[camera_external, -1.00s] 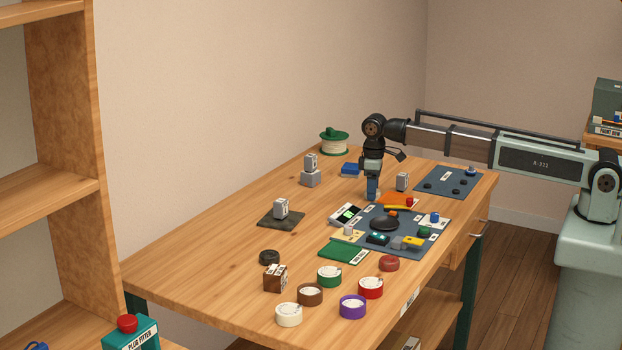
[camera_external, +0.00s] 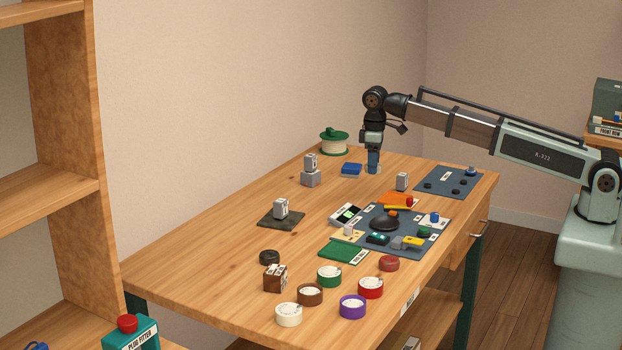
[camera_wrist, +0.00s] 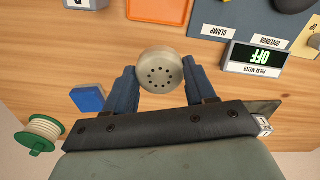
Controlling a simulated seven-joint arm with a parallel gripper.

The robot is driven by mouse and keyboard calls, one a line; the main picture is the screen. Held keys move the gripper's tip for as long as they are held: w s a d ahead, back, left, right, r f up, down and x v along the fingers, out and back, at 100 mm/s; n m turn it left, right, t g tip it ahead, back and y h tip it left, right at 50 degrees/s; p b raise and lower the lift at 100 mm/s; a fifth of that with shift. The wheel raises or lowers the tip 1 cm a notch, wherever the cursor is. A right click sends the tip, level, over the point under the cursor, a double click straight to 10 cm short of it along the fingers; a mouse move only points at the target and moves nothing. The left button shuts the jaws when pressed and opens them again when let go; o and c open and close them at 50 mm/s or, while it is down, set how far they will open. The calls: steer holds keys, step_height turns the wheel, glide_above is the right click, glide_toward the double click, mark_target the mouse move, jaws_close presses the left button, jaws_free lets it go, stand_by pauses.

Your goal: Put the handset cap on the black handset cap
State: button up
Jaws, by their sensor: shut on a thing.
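My gripper (camera_external: 374,167) points down above the back part of the table. In the wrist view my gripper (camera_wrist: 161,73) has its two blue fingers on either side of a round beige handset cap (camera_wrist: 160,70) with a ring of small dark holes. It is shut on this cap, and the holed face is turned to the wrist camera. In the external view the cap is too small to make out clearly. A black dome-shaped piece (camera_external: 384,223) lies on the blue-grey mat; I cannot tell whether it is the black handset cap. A dark ring-like piece (camera_external: 269,257) lies at the table's left.
A blue block (camera_external: 350,169) and a green-rimmed spool (camera_external: 334,142) stand near the gripper. Grey blocks (camera_external: 311,176) stand further left. Several coloured rolls line the front.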

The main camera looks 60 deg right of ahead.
steer(key=shift+r, duration=0.7)
steer(key=shift+a, duration=0.25)
steer(key=s+a+n, duration=0.2)
steer(key=a+n, duration=0.1)
steer(key=a, duration=1.4)
step_height(320, 180, up, 2)
steer(key=m, duration=0.2)
glide_above(269, 253)
steer(key=shift+s+f, duration=0.1)
steer(key=shift+f, duration=4.55)
steer(key=shift+f, duration=0.1)
